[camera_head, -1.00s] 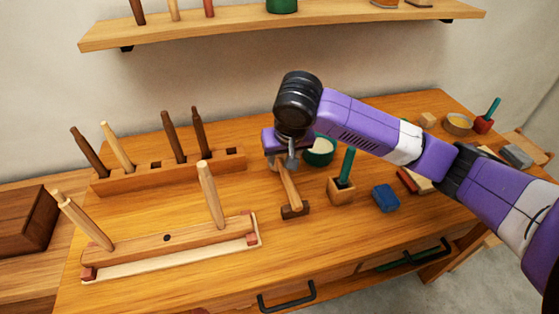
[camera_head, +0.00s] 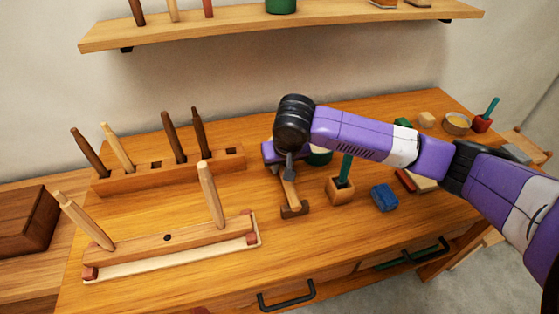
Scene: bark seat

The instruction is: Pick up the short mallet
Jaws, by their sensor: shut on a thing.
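The short mallet (camera_head: 291,197) lies on the wooden bench, with its dark brown head towards the front edge and its light wooden handle running back. My gripper (camera_head: 288,174) is low over the bench, at the handle behind the head. It is shut on the handle. My gripper and wrist hide the handle's far end. The head appears to rest on the bench top.
A wooden block with a teal-handled tool (camera_head: 341,188) stands close on the right, beside a blue block (camera_head: 384,197). A green bowl (camera_head: 319,156) is partly hidden behind my arm. Wooden racks with upright handles (camera_head: 168,252) stand left. Bare bench lies in front.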

